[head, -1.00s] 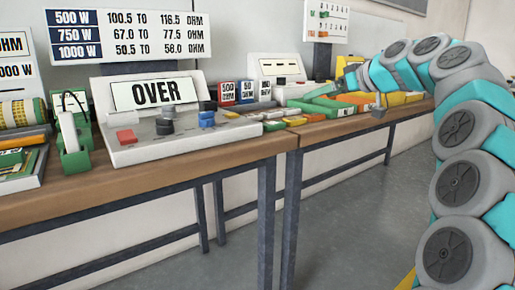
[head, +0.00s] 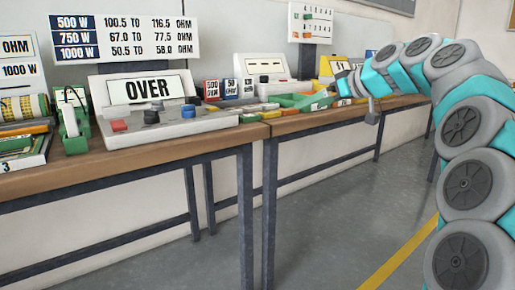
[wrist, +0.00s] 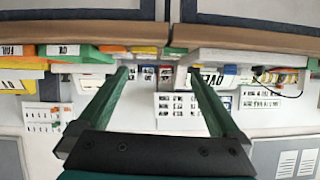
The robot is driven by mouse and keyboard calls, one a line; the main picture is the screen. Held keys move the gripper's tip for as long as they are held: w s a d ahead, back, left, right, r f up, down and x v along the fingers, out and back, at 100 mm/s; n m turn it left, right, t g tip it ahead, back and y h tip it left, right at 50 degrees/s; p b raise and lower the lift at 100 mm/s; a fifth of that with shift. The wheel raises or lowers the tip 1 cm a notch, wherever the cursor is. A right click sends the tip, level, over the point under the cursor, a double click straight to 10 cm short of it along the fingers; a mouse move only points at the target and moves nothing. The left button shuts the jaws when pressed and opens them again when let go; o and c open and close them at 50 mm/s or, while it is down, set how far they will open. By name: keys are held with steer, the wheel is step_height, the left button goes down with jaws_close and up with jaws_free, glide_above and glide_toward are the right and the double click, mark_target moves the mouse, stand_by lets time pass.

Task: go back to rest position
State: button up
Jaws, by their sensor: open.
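My gripper (wrist: 157,74) shows in the wrist view as two green fingers spread wide apart, with nothing between them. In the head view my grey and teal arm arches in from the right. Its end hangs near the far table, and the fingers there are hard to tell from the green things behind. The wrist view is upside down and faces the benches and wall from a distance.
A meter reading OVER (head: 154,89) stands on the near wooden table (head: 120,152). A green tray (head: 300,101) lies on the far table (head: 335,117). A resistance chart (head: 124,37) stands behind. The grey floor (head: 330,220) with a yellow line (head: 398,254) is clear.

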steer(key=s+a+f+m+g+h+p, duration=0.1)
steer(key=s+a+f+g+h, duration=0.2)
steer(key=s+f, duration=0.65)
steer(key=s+a+f+m+g, duration=0.1)
steer(key=s+a+f+g, duration=0.2)
steer(key=s+a+f, duration=0.6)
steer(key=s+d+f+m+g+h, duration=0.1)
steer(key=s+d+f, duration=0.3)
steer(key=s, duration=0.6)
steer(key=s+d+f+m+g+h+p, duration=0.1)
steer(key=s+d+f+m+g+h, duration=0.1)
steer(key=s+f, duration=0.5)
steer(key=s+d+f+m+g+h, duration=0.2)
steer(key=s+d+f, duration=0.3)
steer(key=s, duration=0.9)
steer(key=shift+d+f+g+p, duration=0.3)
steer(key=shift+d+f+g, duration=0.05)
steer(key=shift+d+g, duration=0.05)
steer(key=shift+w, duration=0.1)
